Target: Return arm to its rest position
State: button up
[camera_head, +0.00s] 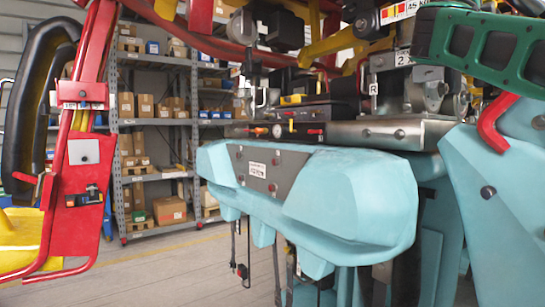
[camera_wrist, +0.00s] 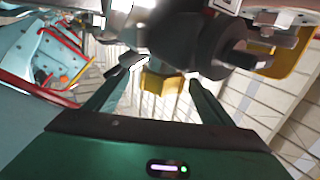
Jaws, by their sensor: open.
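My gripper (camera_wrist: 161,78) shows in the wrist view, with its green body across the bottom and two fingers spread apart. It is open, and nothing is held between the fingers. A yellow part (camera_wrist: 160,83) appears between the fingertips, beyond them; I cannot tell whether anything touches it. A dark cylindrical part (camera_wrist: 205,45) is close above and to the right of the fingertips. In the head view I cannot make out my gripper. A green piece with dark slots (camera_head: 485,45) crosses the upper right there.
The light-blue coaster train body (camera_head: 350,205) fills the middle and right of the head view, with metal mechanisms above it. A red frame with a black padded restraint (camera_head: 85,150) stands at left. Shelves with boxes (camera_head: 150,110) are behind. Open floor (camera_head: 170,270) shows at lower left.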

jog(key=x, duration=0.4)
jog(key=shift+d+r, duration=0.15)
jog(key=shift+d, duration=0.05)
jog(key=shift+r, duration=0.1)
